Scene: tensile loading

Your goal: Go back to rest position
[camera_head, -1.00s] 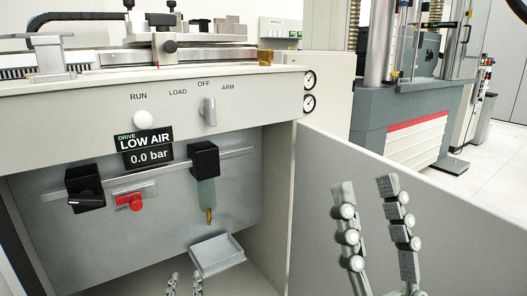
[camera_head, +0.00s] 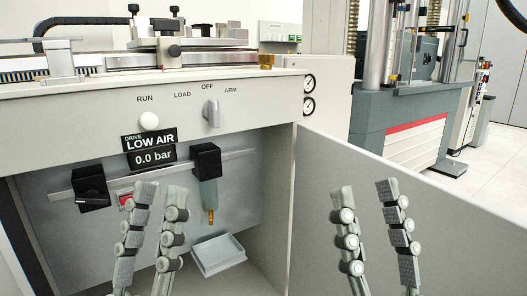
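My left gripper (camera_head: 160,192) is raised in front of the open cabinet, fingers pointing up. Its two fingers stand apart with nothing between them. It partly hides a red button (camera_head: 125,201) on the cabinet's back panel. My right gripper (camera_head: 364,192) is at the right, in front of the grey side panel (camera_head: 430,225). Its fingers also point up, stand apart and hold nothing. Neither gripper appears to touch anything.
The bench (camera_head: 75,112) carries a knob (camera_head: 211,113), a white button (camera_head: 149,121) and a "LOW AIR 0.0 bar" display (camera_head: 152,149). Inside the cabinet are two black blocks (camera_head: 92,188) (camera_head: 206,160) on a rail and a small tray (camera_head: 218,255). A testing machine (camera_head: 405,110) stands behind at right.

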